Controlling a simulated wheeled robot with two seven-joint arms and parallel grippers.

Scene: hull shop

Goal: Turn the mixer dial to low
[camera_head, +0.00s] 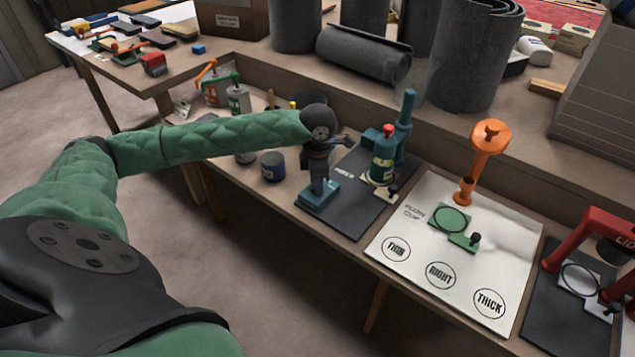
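The mixer (383,163) is a teal machine with a red knob on top and a tall teal column behind it. It stands on a dark mat (368,215) on the bench. A low teal block (312,198) sits at the mat's left front edge. My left gripper (319,180) points down directly over this block, at or just above its top. The gripper hides the block's top, so no dial or dial marks can be made out there. Its fingers are dark and small, and I cannot tell whether they touch the block or how far apart they are. My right gripper is not in view.
Right of the mixer lies a white board (400,240) with THIN, RIGHT and THICK circles and an orange funnel-like cup (490,138). A red device (590,228) stands at far right. A dark blue can (272,166) is left of my gripper. Grey rolls (365,55) fill the back shelf.

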